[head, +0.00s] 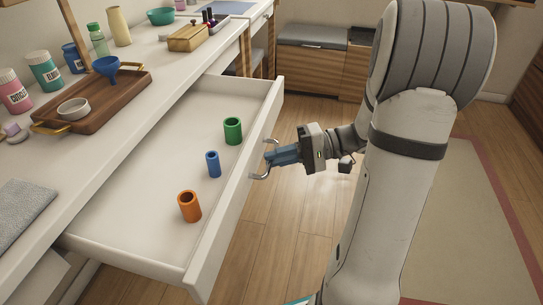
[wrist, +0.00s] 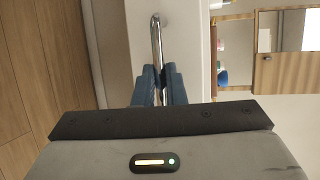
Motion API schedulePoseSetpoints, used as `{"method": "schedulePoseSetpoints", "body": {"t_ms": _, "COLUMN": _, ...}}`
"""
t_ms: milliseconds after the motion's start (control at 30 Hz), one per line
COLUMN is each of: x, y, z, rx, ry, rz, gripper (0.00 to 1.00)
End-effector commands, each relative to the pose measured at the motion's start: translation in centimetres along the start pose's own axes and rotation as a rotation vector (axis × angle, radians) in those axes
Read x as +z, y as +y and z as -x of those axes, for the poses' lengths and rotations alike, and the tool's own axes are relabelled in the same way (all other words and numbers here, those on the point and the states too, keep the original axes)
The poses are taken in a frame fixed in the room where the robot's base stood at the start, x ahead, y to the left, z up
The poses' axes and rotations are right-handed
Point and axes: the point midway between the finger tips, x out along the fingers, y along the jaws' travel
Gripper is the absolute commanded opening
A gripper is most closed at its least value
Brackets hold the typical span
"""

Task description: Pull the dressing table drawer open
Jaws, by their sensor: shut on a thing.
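The white dressing table drawer (head: 150,205) is pulled well out from under the white tabletop in the head view. Its metal bar handle (head: 263,173) is on the front panel; the handle also shows in the wrist view (wrist: 155,45). My gripper (head: 272,157) is at the handle, in front of the drawer. Its blue fingers are shut on the handle bar, one on each side, in the wrist view (wrist: 158,88). A green cup (head: 233,131), a blue cup (head: 213,164) and an orange cup (head: 189,206) stand upright inside the drawer.
The tabletop above holds a wooden tray (head: 105,100) with a blue funnel (head: 112,72) and a small bowl, plus several bottles. A grey cloth (head: 22,212) lies at the left. Wooden floor (head: 270,240) is clear in front of the drawer; a rug (head: 440,220) lies at the right.

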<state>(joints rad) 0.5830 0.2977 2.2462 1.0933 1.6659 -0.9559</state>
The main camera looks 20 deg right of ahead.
Motion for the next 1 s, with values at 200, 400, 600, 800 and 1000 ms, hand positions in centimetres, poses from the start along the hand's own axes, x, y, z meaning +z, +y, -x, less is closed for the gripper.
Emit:
{"method": "schedulePoseSetpoints", "body": {"t_ms": 200, "x": -0.5, "y": -0.3, "z": -0.1, "rx": 0.002, "ry": 0.009, "rz": 0.011, "gripper": 0.15}}
{"method": "schedulePoseSetpoints", "body": {"t_ms": 400, "x": -0.3, "y": -0.3, "z": -0.3, "rx": 0.002, "ry": 0.003, "rz": 0.009, "gripper": 0.31}}
{"method": "schedulePoseSetpoints", "body": {"t_ms": 600, "x": -0.3, "y": -0.2, "z": -0.4, "rx": 0.002, "ry": 0.0, "rz": 0.007, "gripper": 0.33}}
{"method": "schedulePoseSetpoints", "body": {"t_ms": 800, "x": -0.3, "y": -0.4, "z": 1.0, "rx": 0.0, "ry": 0.002, "rz": 0.006, "gripper": 0.33}}
{"method": "schedulePoseSetpoints", "body": {"t_ms": 1000, "x": -0.5, "y": -0.5, "z": 4.6, "rx": 0.0, "ry": 0.004, "rz": 0.005, "gripper": 0.33}}
